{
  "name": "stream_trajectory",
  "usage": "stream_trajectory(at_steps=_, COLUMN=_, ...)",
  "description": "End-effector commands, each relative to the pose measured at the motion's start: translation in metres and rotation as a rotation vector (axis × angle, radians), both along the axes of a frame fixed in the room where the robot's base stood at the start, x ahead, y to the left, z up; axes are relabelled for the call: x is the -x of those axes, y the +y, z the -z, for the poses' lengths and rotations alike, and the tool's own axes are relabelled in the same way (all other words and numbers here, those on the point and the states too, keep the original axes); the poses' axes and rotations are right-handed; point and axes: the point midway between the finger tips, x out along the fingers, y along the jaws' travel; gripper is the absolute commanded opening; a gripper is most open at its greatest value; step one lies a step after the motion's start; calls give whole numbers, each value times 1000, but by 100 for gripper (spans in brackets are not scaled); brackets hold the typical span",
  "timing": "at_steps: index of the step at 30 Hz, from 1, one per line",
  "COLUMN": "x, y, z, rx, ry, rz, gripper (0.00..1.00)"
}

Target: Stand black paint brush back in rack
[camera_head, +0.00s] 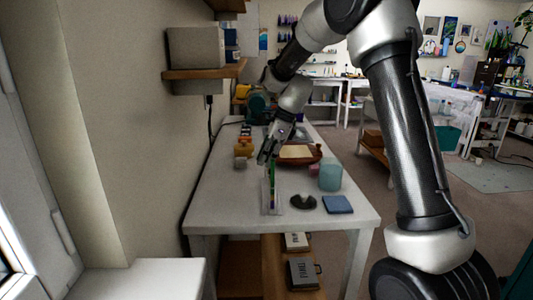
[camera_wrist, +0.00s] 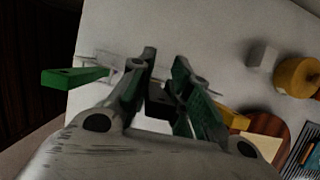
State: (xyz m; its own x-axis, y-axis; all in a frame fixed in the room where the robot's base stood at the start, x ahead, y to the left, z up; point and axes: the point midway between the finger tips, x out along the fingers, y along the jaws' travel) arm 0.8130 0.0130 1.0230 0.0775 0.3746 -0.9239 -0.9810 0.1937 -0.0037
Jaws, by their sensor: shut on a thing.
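My gripper (camera_head: 266,157) is above the clear rack (camera_head: 273,209) near the front of the white table. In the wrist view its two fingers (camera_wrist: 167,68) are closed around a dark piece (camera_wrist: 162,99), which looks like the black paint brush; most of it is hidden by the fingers. The clear rack also shows in the wrist view (camera_wrist: 112,66), beyond and left of the fingers. A green upright piece (camera_head: 272,172) shows just under the gripper at the rack, and a green bar (camera_wrist: 74,77) shows in the wrist view. I cannot tell whether the brush touches the rack.
Right of the rack are a dark round item (camera_head: 303,202), a blue square pad (camera_head: 337,204) and a pale teal cup (camera_head: 330,175). Behind is a brown wooden tray (camera_head: 316,152). The table's front corners are bare.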

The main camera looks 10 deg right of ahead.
Motion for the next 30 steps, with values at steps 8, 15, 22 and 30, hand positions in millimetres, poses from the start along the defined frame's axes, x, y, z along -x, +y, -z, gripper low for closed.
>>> stream_trajectory(at_steps=8, x=0, y=0, z=2, rx=0, ry=0, rz=0, gripper=1)
stream_trajectory(at_steps=15, x=0, y=0, z=2, rx=0, ry=0, rz=0, gripper=44)
stream_trajectory(at_steps=22, x=0, y=0, z=2, rx=0, ry=0, rz=0, gripper=49)
stream_trajectory(at_steps=30, x=0, y=0, z=2, rx=0, ry=0, rz=0, gripper=65)
